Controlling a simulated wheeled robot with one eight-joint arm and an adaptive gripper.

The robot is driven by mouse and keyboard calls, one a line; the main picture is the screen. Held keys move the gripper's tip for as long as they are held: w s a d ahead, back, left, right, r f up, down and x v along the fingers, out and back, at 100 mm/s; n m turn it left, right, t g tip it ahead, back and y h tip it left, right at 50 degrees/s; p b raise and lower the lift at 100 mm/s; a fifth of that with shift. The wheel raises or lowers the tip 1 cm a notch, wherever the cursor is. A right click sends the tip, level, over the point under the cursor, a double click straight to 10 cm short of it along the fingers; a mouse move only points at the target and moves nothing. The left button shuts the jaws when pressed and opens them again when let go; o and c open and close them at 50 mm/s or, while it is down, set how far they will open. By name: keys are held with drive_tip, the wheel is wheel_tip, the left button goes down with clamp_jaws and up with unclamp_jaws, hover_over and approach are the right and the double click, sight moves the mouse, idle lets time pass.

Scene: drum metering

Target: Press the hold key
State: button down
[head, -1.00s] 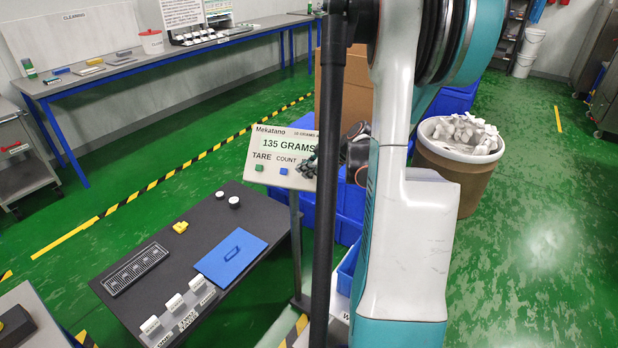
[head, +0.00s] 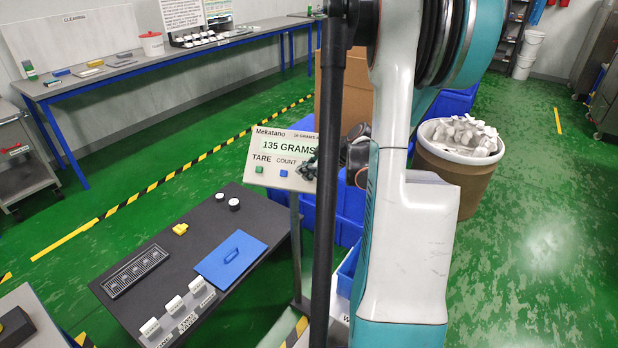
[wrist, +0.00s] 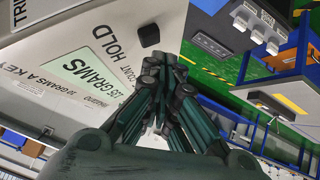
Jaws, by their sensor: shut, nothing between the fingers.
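I cannot tell the gap in depth, and contact is not evident. The gripper also shows at the panel's right edge in the head view (head: 309,169).
The dark table (head: 185,245) bears a blue lid (head: 231,259), a yellow piece (head: 180,229) and a block of white labelled parts. A brown drum (head: 458,175) filled with white pieces stands to the right. Blue bins stand behind the panel.

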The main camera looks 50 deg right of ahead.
idle(0.3)
drive_tip(key=shift+w+d+f+b, duration=0.1)
drive_tip(key=shift+d+f+b, duration=0.15)
drive_tip(key=shift+f+b, duration=0.05)
drive_tip(key=shift+w+d+f, duration=0.1)
drive_tip(key=shift+d+f, duration=0.15)
idle(0.8)
idle(0.3)
drive_tip(key=shift+s+a+r, duration=0.2)
drive_tip(key=shift+a+r, duration=0.3)
drive_tip(key=shift+r, duration=0.05)
drive_tip(key=a+r+p, duration=0.1)
drive_tip(key=s+a+r+p, duration=0.1)
drive_tip(key=a+r, duration=0.1)
drive_tip(key=shift+s+a+r+p, duration=0.1)
drive_tip(key=shift+s+r+p, duration=0.15)
drive_tip(key=shift+p, duration=0.15)
idle(1.0)
